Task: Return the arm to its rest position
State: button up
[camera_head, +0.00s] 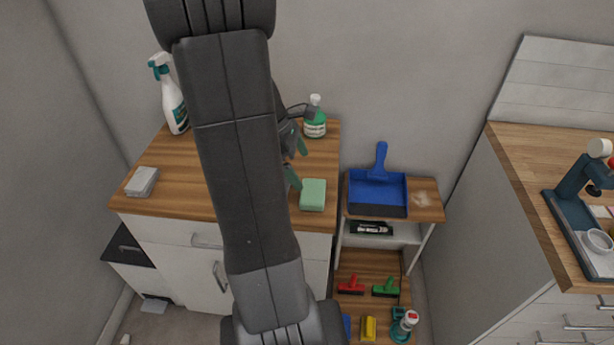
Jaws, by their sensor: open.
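My arm rises through the middle of the head view and hides part of the wooden counter behind it. My gripper (297,161) shows just right of the arm, over the right part of the counter (182,192). Its greenish fingers are apart, and I see nothing between them. A green sponge block (313,195) lies on the counter just below the fingers. A green-labelled bottle (315,122) stands behind the gripper, near the wall. Part of the gripper is hidden by the arm.
A spray bottle (173,104) and a grey-white block (142,181) are on the counter's left. A blue dustpan (377,190) lies on a small shelf unit to the right, with brushes (386,288) below. A second counter (540,185) with a blue device (577,187) stands far right.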

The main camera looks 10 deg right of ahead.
aim_at(314, 191)
jog(key=shift+v, duration=1.05)
jog(key=x, duration=1.2)
jog(key=shift+s+f+b, duration=0.1)
jog(key=shift+f+b, duration=0.2)
jog(key=shift+b, duration=0.1)
notch_tip(314, 191, up, 3)
jog(key=shift+f, duration=0.1)
jog(key=shift+r, duration=0.65)
